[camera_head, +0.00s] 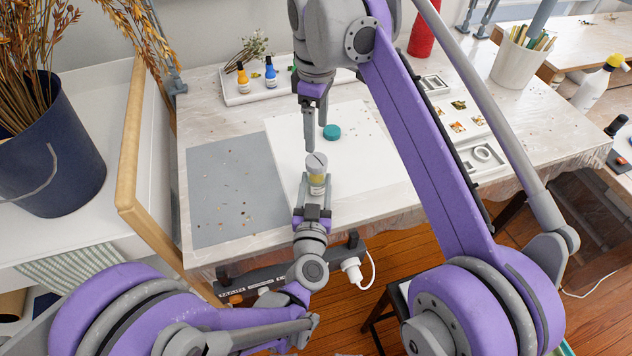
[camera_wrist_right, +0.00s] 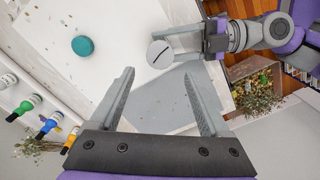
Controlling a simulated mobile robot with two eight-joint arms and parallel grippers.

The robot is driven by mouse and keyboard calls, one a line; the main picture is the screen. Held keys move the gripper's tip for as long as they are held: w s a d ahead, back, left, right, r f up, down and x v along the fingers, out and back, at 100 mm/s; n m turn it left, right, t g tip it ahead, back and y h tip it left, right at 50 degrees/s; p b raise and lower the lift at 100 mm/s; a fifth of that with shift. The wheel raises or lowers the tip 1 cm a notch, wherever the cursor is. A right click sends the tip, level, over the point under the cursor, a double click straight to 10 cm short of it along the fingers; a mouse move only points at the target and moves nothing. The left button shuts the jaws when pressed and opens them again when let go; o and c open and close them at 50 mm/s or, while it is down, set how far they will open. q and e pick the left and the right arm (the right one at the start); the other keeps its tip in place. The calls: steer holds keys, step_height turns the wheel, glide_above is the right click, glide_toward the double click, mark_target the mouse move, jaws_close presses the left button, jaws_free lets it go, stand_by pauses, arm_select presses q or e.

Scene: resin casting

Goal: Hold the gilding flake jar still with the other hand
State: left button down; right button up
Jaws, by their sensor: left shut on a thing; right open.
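The gilding flake jar (camera_head: 317,163) is small, with a pale round top and a yellowish band, and it looks upright near the front of the white sheet. My left gripper (camera_head: 316,188) is shut on its lower part from the front. In the right wrist view the jar's top (camera_wrist_right: 159,54) shows a dark line across it, and my left gripper (camera_wrist_right: 190,43) holds it from the right. My right gripper (camera_head: 316,130) points down behind the jar, apart from it. Its fingers (camera_wrist_right: 158,71) are open and empty. A teal round piece like a lid (camera_head: 332,132) lies on the sheet.
A grey mat (camera_head: 225,175) with scattered flakes lies left of the white sheet (camera_head: 370,165). A tray of dropper bottles (camera_head: 243,74) stands at the back. Trays of small pieces (camera_head: 460,118) are on the right, partly behind my right arm. A dark-blue pot (camera_head: 55,160) stands far left.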

mark_target(316, 159)
steer(key=shift+f, duration=4.3)
steer(key=c, duration=0.7)
steer(key=shift+o, duration=1.3)
steer(key=n, duration=0.3)
steer(key=shift+c, duration=0.3)
steer(key=n, duration=1)
steer(key=o, duration=0.5)
